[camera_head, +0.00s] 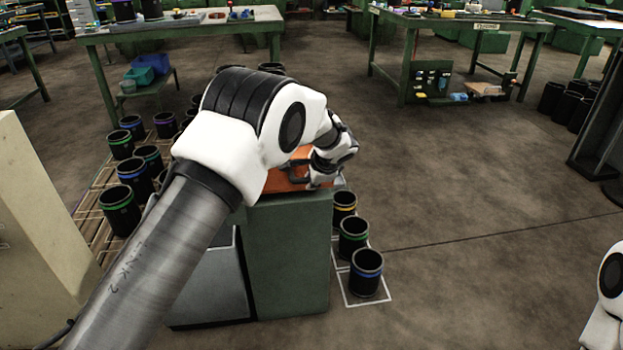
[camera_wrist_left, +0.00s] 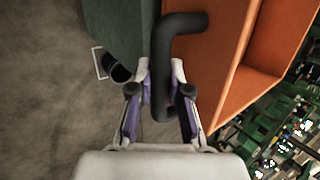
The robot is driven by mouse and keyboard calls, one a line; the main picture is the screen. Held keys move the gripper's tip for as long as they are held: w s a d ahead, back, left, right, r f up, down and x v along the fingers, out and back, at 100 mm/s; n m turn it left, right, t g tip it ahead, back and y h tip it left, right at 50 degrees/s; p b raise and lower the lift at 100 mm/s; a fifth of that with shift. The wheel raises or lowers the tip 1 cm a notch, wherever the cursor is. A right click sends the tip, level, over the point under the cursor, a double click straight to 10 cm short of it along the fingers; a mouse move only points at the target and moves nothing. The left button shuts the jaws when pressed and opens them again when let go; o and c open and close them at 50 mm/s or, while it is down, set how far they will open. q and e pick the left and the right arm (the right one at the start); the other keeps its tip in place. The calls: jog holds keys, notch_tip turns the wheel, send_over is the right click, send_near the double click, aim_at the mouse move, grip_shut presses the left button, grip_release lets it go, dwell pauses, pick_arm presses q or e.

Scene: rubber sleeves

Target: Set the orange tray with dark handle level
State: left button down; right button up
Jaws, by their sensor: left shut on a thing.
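The orange tray (camera_head: 286,183) shows at the top of a green cabinet in the head view, mostly hidden behind my left arm. In the left wrist view, the tray (camera_wrist_left: 225,55) fills the upper right, with its inside partly visible. Its dark bent handle (camera_wrist_left: 186,22) runs between the fingers of my left gripper (camera_wrist_left: 162,80), which is shut on it. I cannot tell from these views whether the tray is level or whether it rests fully on the cabinet. My right gripper is out of view; only a white part of my right arm shows at the right edge.
The green cabinet (camera_head: 288,262) stands under the tray. Several black sleeves with coloured bands (camera_head: 353,236) stand on the floor to its right, and more (camera_head: 119,208) stand on a rack at left. Green workbenches (camera_head: 460,28) line the back.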

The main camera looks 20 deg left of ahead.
pick_arm(q)
jog(key=shift+f, duration=0.15)
jog(key=c, duration=1.2)
grip_release()
jog(key=shift+o, duration=0.5)
jog(key=shift+f, duration=0.1)
jog(key=v, duration=1.2)
jog(key=shift+w, duration=0.1)
